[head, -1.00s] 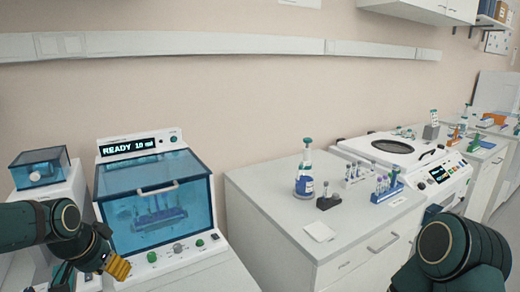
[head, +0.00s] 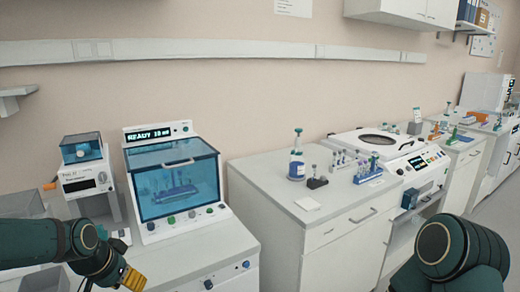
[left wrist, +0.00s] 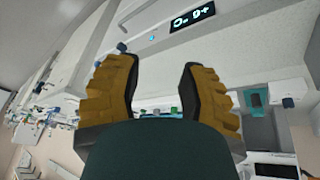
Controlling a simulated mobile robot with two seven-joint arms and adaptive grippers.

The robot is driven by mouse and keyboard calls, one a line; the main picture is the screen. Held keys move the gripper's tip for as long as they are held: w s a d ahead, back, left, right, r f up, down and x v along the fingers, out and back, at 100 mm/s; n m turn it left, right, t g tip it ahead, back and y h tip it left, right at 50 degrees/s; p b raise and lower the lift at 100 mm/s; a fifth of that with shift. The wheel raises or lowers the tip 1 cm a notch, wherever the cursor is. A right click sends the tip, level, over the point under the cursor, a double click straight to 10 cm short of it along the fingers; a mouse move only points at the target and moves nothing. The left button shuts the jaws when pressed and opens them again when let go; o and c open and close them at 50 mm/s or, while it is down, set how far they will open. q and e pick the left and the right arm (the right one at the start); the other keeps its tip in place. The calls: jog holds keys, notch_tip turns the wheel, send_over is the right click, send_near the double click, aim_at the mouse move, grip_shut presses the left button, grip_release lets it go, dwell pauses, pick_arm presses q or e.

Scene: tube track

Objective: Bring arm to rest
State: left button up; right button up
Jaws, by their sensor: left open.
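My left gripper (head: 132,278) comes in at the lower left of the head view, in front of the white machine with the blue clear lid. Its yellow-brown fingers stand apart and hold nothing in the left wrist view (left wrist: 158,85). My left arm (head: 45,245) reaches in from the left edge, bent at the wrist. My right arm (head: 450,250) shows as a dark green link at the lower right; its gripper is out of frame.
The blue-lidded machine (head: 172,185) reads READY and holds a tube rack. A bottle (head: 297,160), small racks and a blue rack (head: 368,172) stand on the counter (head: 270,180). A centrifuge-like machine (head: 400,150) is to the right. A smaller device (head: 85,178) stands left.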

pick_arm(q)
jog(key=w+d+f+h, duration=0.1)
jog(key=w+d+f, duration=0.1)
jog(key=d+f, duration=0.45)
jog(key=s+d+f+n+g, duration=0.1)
jog(key=s+d+f, duration=0.3)
jog(key=f, duration=0.3)
jog(key=s+d+f+n, duration=0.1)
jog(key=s+d+f, duration=0.4)
jog(key=s+f, duration=0.1)
jog(key=s+d+f+n+g+h, duration=0.1)
jog(key=s+d+f, duration=0.3)
jog(key=f, duration=0.5)
jog(key=shift+s+d+n+g, duration=0.3)
jog(key=shift+s+d+n, duration=0.1)
jog(key=shift+s, duration=0.2)
